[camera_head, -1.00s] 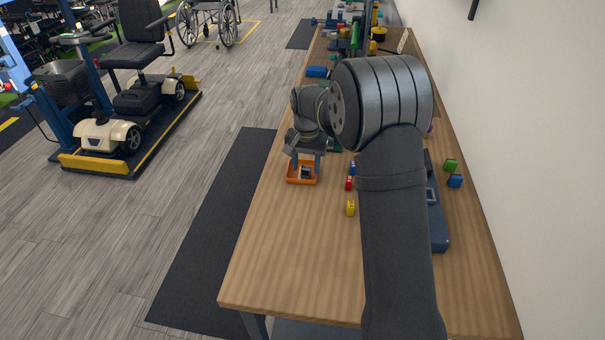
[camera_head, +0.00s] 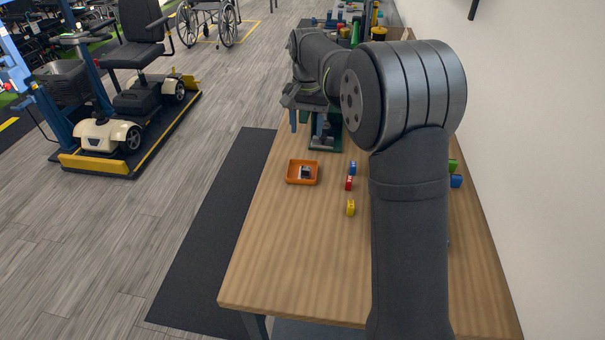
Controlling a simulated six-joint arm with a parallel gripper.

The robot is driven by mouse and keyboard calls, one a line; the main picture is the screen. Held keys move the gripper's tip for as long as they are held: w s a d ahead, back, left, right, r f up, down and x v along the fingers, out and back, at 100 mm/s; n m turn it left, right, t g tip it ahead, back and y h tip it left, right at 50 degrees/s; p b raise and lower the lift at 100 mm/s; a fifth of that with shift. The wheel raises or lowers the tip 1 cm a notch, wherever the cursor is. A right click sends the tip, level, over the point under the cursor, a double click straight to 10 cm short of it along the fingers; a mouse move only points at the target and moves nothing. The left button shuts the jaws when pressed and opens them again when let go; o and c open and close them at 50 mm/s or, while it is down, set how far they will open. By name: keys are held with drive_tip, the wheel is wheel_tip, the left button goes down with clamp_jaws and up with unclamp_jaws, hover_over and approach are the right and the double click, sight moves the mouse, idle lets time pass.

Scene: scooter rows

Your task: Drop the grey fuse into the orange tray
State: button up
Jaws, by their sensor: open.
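The orange tray (camera_head: 290,180) sits near the left edge of the wooden table. A small grey and dark block, which looks like the grey fuse (camera_head: 306,172), lies inside it. My gripper (camera_head: 306,124) is open and empty, raised beyond the tray and apart from it. Its two blue-grey fingers point down, spread apart.
Blue (camera_head: 352,167), red (camera_head: 349,183) and yellow (camera_head: 351,208) fuses stand in a row right of the tray. Green (camera_head: 453,166) and blue blocks (camera_head: 456,181) lie by the wall, partly behind my arm. The table's near part (camera_head: 290,260) is clear.

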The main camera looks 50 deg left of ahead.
sight(306, 168)
drive_tip(key=shift+r, duration=2)
drive_tip(key=shift+f, duration=0.15)
wheel_tip(306, 168, down, 17)
drive_tip(key=shift+f, duration=0.1)
drive_tip(key=shift+r, duration=0.7)
